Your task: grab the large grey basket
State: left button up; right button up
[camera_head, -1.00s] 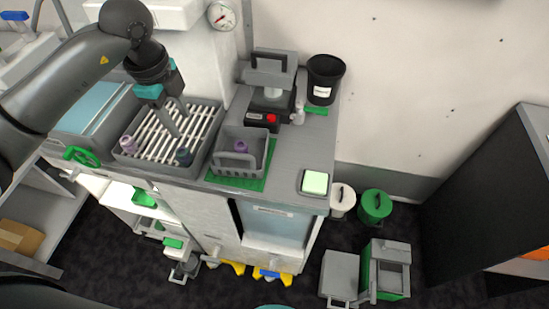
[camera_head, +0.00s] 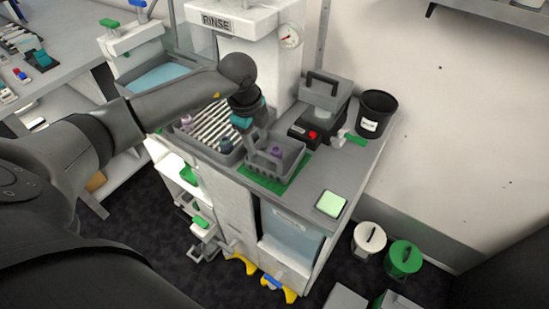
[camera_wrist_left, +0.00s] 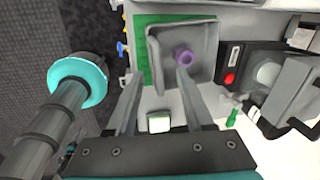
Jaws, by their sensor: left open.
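The large grey basket (camera_head: 290,160) stands on a green mat (camera_head: 262,183) at the front of the counter, with a small purple-topped item (camera_head: 276,153) inside. In the left wrist view the basket (camera_wrist_left: 200,38) lies just beyond my fingertips, and its purple item (camera_wrist_left: 185,57) shows in it. My left gripper (camera_head: 249,143) is open and above the basket's left side in the head view. Whether a finger touches the rim, I cannot tell. My right gripper does not show.
A slatted grey tray (camera_head: 206,122) with small bottles sits left of the basket. Behind it are a black device (camera_head: 318,124) with a red button, a grey handled box (camera_head: 327,92) and a black bin (camera_head: 376,113). A green-topped pad (camera_head: 331,203) lies at the right front.

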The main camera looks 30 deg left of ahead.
aim_at(259, 152)
pick_arm(q)
jog(key=shift+w+f, duration=0.25)
jog(key=shift+f, duration=1.4)
jog(key=shift+w+f, duration=0.2)
jog(key=shift+f, duration=1.4)
grip_shut()
